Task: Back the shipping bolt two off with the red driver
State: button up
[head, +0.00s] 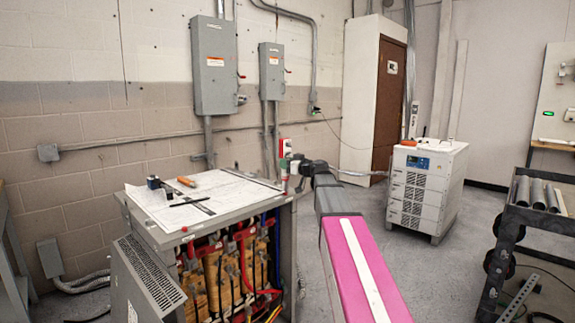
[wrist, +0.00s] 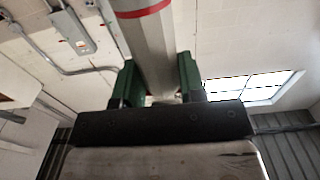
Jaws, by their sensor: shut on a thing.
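My gripper (wrist: 157,82) shows in the wrist view with its green fingers on either side of a grey shaft with a red band (wrist: 146,40), which I take to be the red driver. The fingers are shut on it. In the head view my gripper (head: 294,166) is beside the back right corner of the transformer cabinet (head: 255,197). A small red and white end of the held tool (head: 285,148) shows above it. The tool's lower end is too small to tell. I cannot make out shipping bolt two in either view.
On the cabinet top lie a paper sheet (head: 226,186), an orange-handled tool (head: 186,181) and a small black item (head: 153,182). The cabinet front is open on red and black cables. A white unit (head: 428,185) stands behind right; a dark rack (head: 530,215) holds pipes at far right.

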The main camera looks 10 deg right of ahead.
jog(key=shift+f, duration=1.1)
dwell(2.2)
jog(key=shift+r, duration=0.25)
dwell(1.3)
jog(key=shift+r, duration=2.15)
